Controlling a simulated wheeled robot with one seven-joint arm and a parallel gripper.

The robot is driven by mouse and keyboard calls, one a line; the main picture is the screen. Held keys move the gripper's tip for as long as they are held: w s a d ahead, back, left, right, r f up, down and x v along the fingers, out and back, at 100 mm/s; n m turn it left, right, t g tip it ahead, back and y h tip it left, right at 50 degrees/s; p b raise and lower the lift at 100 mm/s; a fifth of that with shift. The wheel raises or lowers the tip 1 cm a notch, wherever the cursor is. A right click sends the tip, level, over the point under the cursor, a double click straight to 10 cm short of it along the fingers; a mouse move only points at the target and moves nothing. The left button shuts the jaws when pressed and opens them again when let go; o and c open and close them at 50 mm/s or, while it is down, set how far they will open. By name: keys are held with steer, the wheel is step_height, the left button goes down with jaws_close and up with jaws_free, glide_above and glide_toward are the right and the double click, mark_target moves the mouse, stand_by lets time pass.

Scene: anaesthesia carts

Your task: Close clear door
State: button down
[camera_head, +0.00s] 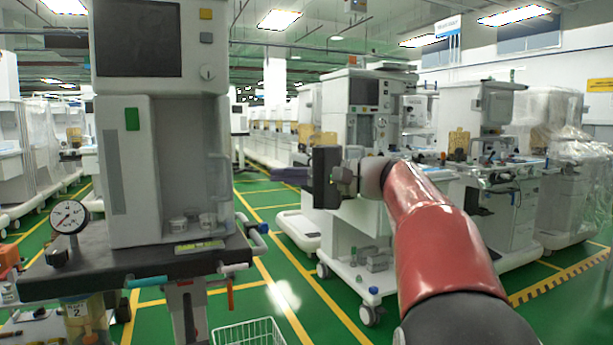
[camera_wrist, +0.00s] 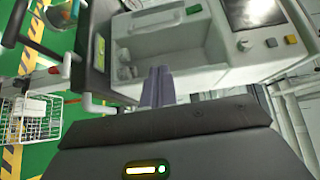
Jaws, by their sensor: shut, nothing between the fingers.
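The anaesthesia cart (camera_head: 130,60) at the left has an open-fronted recess (camera_head: 180,140) below its dark screen. A faint see-through panel, probably the clear door (camera_head: 222,185), shows at the recess's right side; its outline and angle are hard to tell. In the wrist view the recess (camera_wrist: 170,40) lies beyond my fingers, and I cannot make out the door there. My gripper (camera_head: 283,174) is to the right of the cart, pointing left, apart from it in the head view. Its fingers (camera_wrist: 157,86) are together and empty.
Small clear cups (camera_head: 207,221) stand at the recess bottom. A dark shelf with a pressure gauge (camera_head: 69,217) and coloured hose ends (camera_head: 236,267) juts out below. A wire basket (camera_head: 248,333) is low in front. Another cart (camera_head: 365,140) stands behind my arm. Green floor is open between them.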

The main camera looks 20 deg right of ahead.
mark_target(230, 171)
steer(key=w+a, duration=0.1)
steer(key=a, duration=0.5)
steer(key=shift+a, duration=0.2)
steer(key=shift+w, duration=0.1)
